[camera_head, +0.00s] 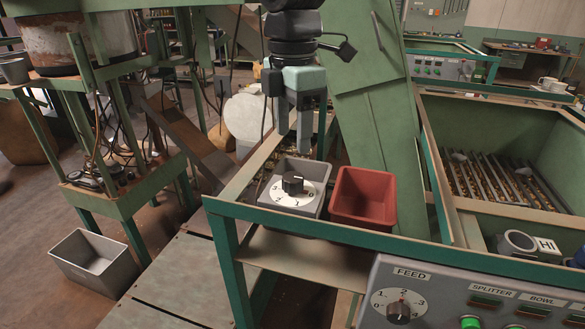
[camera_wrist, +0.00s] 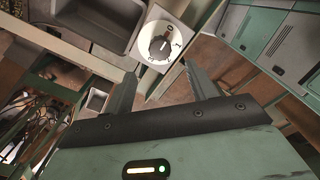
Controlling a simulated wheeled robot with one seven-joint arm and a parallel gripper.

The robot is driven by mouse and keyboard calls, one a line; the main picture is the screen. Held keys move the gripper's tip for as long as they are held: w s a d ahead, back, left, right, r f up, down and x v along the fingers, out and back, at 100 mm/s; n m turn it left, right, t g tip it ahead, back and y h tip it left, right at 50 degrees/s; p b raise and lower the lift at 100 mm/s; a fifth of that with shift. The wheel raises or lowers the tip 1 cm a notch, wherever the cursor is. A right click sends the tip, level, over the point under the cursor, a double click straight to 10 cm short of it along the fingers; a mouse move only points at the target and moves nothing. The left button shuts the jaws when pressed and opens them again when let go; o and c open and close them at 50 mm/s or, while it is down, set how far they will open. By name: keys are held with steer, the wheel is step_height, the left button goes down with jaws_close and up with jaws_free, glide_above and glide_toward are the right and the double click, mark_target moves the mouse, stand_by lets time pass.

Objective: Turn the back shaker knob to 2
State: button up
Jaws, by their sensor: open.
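The knob (camera_head: 292,184) is black and sits on a round white dial with black numerals, on top of a grey box (camera_head: 311,208). The knob also shows in the wrist view (camera_wrist: 160,45), above and beyond the fingertips, with 0 and 1 readable on the dial. My gripper (camera_head: 294,140) points down and hangs above the dial in the head view, apart from it. Its two fingers are spread, with nothing between them, as the wrist view also shows (camera_wrist: 162,85).
A red bin (camera_head: 362,198) stands right beside the grey box. A green frame rail (camera_head: 330,230) runs in front of both. A front panel (camera_head: 450,295) carries a FEED knob (camera_head: 399,310) and buttons. A sloped green chute (camera_head: 375,130) rises behind. A grey bin (camera_head: 94,263) stands on the floor at left.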

mark_target(293, 177)
step_height(293, 177, down, 9)
steer(key=shift+p, duration=0.75)
steer(key=c, duration=1)
